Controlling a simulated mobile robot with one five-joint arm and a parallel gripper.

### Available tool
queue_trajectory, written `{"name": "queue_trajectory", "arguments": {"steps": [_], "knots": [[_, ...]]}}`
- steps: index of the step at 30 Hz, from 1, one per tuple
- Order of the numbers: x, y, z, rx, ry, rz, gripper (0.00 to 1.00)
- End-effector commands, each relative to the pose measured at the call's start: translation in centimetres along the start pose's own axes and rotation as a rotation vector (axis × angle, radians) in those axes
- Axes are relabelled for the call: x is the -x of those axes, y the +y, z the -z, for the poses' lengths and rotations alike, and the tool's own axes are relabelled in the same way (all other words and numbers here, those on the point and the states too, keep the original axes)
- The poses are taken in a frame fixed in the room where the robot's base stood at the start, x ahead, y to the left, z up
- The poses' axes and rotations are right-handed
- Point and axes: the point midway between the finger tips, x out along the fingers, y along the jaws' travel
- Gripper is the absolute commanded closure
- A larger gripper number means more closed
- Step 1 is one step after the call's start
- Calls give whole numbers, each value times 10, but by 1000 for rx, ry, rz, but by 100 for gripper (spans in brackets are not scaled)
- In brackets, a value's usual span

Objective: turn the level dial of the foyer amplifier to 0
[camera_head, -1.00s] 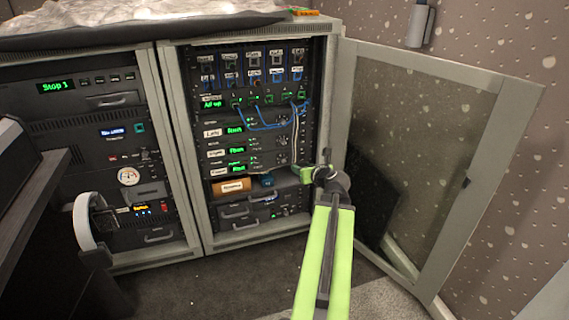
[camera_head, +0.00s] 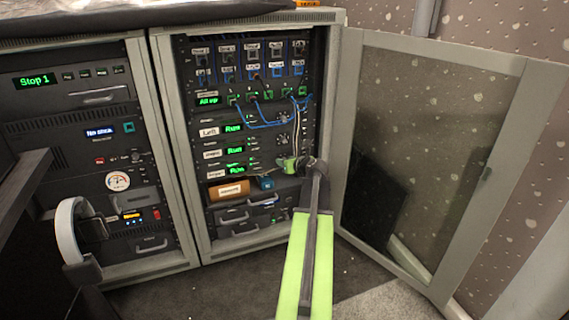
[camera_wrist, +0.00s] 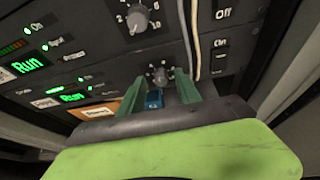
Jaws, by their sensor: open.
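The foyer amplifier (camera_head: 212,174) is the lowest of the three similar amplifiers in the open rack, with a green "Run" display. In the wrist view its small label and "Run" display (camera_wrist: 72,97) show at the left. Its level dial (camera_wrist: 160,74) is a small grey knob with white marks around it; its pointer is too small to read. My gripper (camera_wrist: 160,86) is open, with one green finger on each side of the dial in the picture. I cannot tell whether they touch it. In the head view my gripper (camera_head: 290,164) hides the dial.
Another amplifier's dial (camera_wrist: 137,19) sits just above. White and grey cables (camera_wrist: 190,40) hang beside the right finger. An orange-brown box (camera_head: 229,190) and a blue object (camera_head: 266,183) sit below the amplifiers. The open glass door (camera_head: 425,150) stands right of my arm.

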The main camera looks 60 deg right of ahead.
Motion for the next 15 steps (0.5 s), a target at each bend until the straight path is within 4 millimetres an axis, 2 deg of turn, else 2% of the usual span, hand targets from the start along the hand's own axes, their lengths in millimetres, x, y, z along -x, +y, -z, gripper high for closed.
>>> {"name": "queue_trajectory", "arguments": {"steps": [2,10,15], "knots": [[0,-1,0,0,0,1,62],[1,-2,0,-1,0,2,98],[1,-2,0,-1,0,2,100]]}}
